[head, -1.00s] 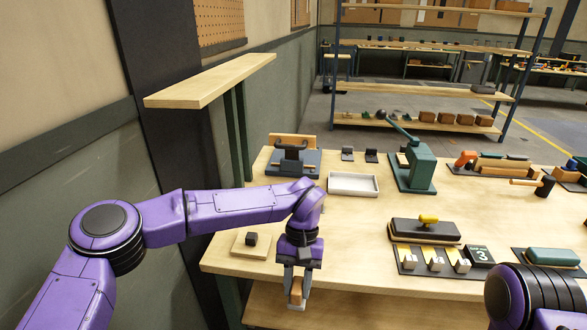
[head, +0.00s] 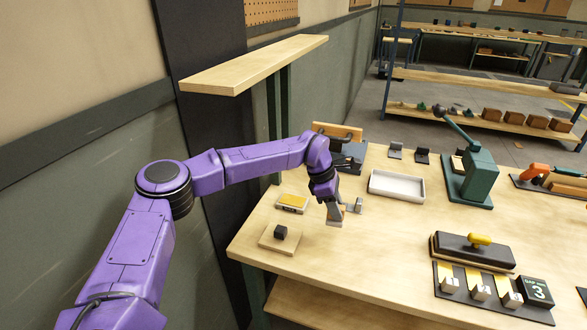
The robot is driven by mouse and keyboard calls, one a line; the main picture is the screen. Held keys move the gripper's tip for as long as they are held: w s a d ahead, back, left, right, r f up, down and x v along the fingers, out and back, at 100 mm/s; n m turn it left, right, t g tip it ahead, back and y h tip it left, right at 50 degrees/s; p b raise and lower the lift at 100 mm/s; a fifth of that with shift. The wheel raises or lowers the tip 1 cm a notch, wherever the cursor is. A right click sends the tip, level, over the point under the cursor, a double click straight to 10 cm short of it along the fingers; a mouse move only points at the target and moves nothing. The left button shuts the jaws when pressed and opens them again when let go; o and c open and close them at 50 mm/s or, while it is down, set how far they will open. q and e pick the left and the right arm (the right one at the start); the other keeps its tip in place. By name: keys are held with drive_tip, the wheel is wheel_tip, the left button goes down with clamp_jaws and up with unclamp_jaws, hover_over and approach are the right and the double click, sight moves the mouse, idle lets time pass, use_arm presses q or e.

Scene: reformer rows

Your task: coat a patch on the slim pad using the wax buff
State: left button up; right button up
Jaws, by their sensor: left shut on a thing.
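My left gripper (head: 336,212) points down over the left part of the bench. It is shut on a small pale tan block (head: 336,222), probably the wax buff, mostly hidden by the fingers. I cannot tell whether the block touches the bench. Just left of the gripper lies a thin pad with a yellow top and pale sides (head: 292,203), possibly the slim pad. The gripper is beside it, not over it. My right gripper is out of view.
A wooden board with a black knob (head: 280,238) lies near the front left edge. A small grey piece (head: 355,205) is close to the gripper's right. A white tray (head: 396,186), a green press (head: 470,175) and a dark yellow-handled block (head: 473,250) stand farther right.

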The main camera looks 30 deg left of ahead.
use_arm(q)
drive_tip(key=w+a+r+n+t+y, duration=0.1)
drive_tip(key=w+a+n+y, duration=0.2)
drive_tip(key=a+n, duration=0.55)
drive_tip(key=w+a+r+n+t+y, duration=0.1)
drive_tip(key=w+a+n+t+y, duration=0.15)
drive_tip(key=a+n, duration=0.65)
drive_tip(key=shift+m+g, duration=0.35)
drive_tip(key=shift+a+f+b, duration=0.15)
drive_tip(key=shift+f+b, duration=0.65)
drive_tip(key=shift+f, duration=0.55)
drive_tip(key=shift+a+f+b, duration=0.1)
drive_tip(key=shift+f+b, duration=0.7)
drive_tip(key=shift+f, duration=0.5)
drive_tip(key=shift+s+f+b, duration=0.15)
drive_tip(key=shift+f+b, duration=0.35)
drive_tip(key=shift+b, duration=0.05)
drive_tip(key=shift+r, duration=0.1)
wheel_tip(320, 180, up, 7)
drive_tip(key=p, duration=0.4)
